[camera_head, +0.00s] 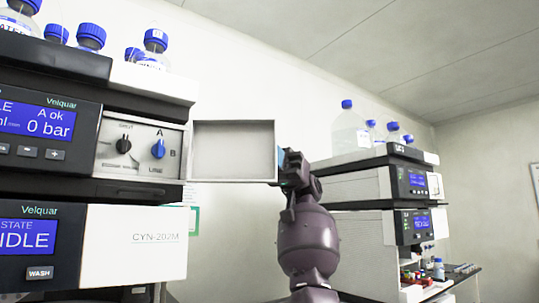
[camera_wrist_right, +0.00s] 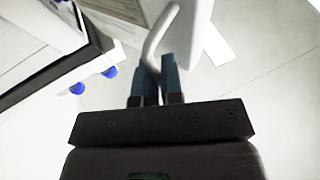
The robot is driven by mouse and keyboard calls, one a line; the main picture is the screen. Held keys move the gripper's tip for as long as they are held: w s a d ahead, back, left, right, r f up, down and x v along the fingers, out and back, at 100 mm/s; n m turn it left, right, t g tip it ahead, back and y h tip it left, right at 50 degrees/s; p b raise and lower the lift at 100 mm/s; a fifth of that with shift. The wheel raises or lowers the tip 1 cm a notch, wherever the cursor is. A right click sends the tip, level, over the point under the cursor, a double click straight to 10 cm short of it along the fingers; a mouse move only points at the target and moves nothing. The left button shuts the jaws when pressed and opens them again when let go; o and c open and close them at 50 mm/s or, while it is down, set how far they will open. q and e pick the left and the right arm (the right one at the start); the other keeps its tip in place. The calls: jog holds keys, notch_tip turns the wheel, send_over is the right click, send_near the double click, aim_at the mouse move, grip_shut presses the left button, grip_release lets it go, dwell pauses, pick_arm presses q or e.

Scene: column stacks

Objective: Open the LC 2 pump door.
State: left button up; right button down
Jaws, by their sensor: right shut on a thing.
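The pump door (camera_head: 233,151) on the left stack stands swung open to the right. Its hollow inner side faces my head camera. Behind where it closes, the pump front (camera_head: 143,148) shows a black knob (camera_head: 124,145) and a blue knob (camera_head: 158,149). My right gripper (camera_head: 285,163) is at the door's free right edge. In the right wrist view its two blue fingers (camera_wrist_right: 157,75) are shut on a pale curved door handle (camera_wrist_right: 153,42). The handle is hidden in the head view. My left gripper is not in view.
Blue-capped bottles (camera_head: 155,45) stand on top of the left stack. A second instrument stack (camera_head: 372,190) with bottles (camera_head: 347,130) stands to the right, behind my right arm. Bare wall fills the space above the door.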

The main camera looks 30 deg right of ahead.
jog(key=shift+a, duration=0.1)
jog(key=c, duration=1.6)
grip_release()
jog(key=shift+a, duration=0.1)
jog(key=b+v, duration=0.1)
jog(key=v, duration=1)
jog(key=shift+a+r, duration=0.1)
